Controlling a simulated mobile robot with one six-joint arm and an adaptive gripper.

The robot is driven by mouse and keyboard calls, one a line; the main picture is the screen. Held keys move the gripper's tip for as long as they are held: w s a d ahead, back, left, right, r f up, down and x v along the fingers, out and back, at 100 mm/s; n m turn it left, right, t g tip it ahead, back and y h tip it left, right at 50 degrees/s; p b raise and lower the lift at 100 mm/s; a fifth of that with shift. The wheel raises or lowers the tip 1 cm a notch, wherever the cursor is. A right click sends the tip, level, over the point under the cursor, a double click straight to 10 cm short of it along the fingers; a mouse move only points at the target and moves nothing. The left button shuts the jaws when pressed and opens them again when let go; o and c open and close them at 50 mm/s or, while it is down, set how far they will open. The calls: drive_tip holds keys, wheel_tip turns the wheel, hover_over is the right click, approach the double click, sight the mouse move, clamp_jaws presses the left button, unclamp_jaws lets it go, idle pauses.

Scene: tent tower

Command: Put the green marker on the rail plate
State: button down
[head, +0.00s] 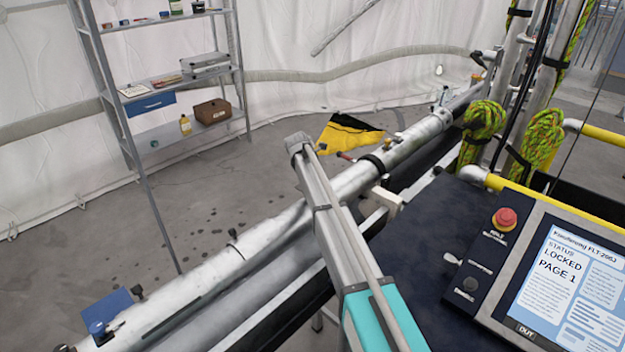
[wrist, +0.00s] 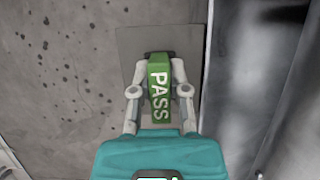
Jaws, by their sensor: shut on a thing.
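The green marker (wrist: 159,98), a narrow green piece with the white word PASS, is in my gripper (wrist: 160,64) in the wrist view. The two grey fingers are shut on its sides, near its dark far end. Behind it is a flat grey square plate (wrist: 131,42), which looks like the rail plate. The marker overlaps the plate in this view; I cannot tell whether they touch. In the head view my gripper and the marker do not show.
A thick silver pipe (head: 225,262) runs diagonally across the head view, with a blue piece (head: 109,306) at its lower left. A metal shelf (head: 160,80) stands back left. A control panel (head: 570,285) reading LOCKED is at right.

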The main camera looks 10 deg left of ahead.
drive_tip(key=shift+f, duration=0.15)
drive_tip(key=c, duration=0.6)
unclamp_jaws()
drive_tip(key=shift+r, duration=0.2)
drive_tip(key=p+v, duration=0.2)
drive_tip(key=shift+r+p, duration=0.35)
drive_tip(key=shift+r, duration=0.05)
drive_tip(key=p+v, duration=0.8)
drive_tip(key=v, duration=0.1)
drive_tip(key=shift+s+r, duration=0.1)
drive_tip(key=shift+a, duration=0.1)
drive_tip(key=shift+p, duration=0.3)
